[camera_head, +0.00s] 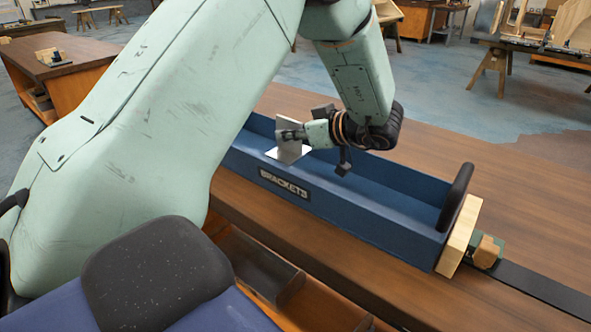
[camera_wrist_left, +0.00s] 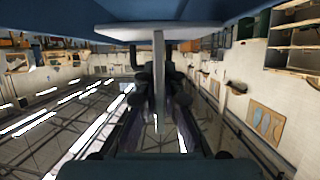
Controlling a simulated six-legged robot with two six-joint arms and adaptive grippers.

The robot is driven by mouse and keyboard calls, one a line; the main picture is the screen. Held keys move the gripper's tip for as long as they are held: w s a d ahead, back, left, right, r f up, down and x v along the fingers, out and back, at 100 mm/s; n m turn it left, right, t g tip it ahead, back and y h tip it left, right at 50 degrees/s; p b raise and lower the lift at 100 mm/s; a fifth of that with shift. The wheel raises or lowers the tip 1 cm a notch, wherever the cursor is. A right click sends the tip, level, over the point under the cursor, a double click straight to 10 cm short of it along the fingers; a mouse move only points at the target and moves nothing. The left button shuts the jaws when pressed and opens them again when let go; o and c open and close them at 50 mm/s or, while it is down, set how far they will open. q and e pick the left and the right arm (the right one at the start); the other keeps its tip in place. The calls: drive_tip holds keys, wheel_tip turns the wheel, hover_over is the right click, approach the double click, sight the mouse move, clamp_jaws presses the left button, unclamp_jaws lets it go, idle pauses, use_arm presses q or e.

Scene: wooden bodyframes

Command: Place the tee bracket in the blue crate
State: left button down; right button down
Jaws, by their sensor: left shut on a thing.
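The blue crate (camera_head: 350,215) is a long box labelled BRACKETS, lying across the workbench. My left arm reaches over it from the left. My left gripper (camera_head: 293,135) is shut on the tee bracket (camera_head: 288,153), a pale grey metal piece, at the crate's left part. In the left wrist view the bracket (camera_wrist_left: 158,32) shows as a flat crosspiece with a stem between the fingers (camera_wrist_left: 158,95). Blue crate surface (camera_wrist_left: 150,9) fills the top of that view, close to the crosspiece. Whether the bracket touches the crate floor, I cannot tell. My right gripper is not in view.
The wooden workbench (camera_head: 480,180) carries the crate. The crate's right part looks empty. Other benches stand behind.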

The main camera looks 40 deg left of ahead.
sight(289, 160)
use_arm(q)
wheel_tip(289, 160, down, 7)
drive_tip(key=shift+f+b, duration=0.1)
drive_tip(key=shift+b, duration=0.9)
drive_tip(key=shift+a, duration=0.1)
drive_tip(key=c, duration=2)
unclamp_jaws()
drive_tip(key=shift+f, duration=0.1)
drive_tip(key=o, duration=0.5)
drive_tip(key=shift+w, duration=0.1)
drive_tip(key=p+v, duration=0.3)
drive_tip(key=v, duration=0.9)
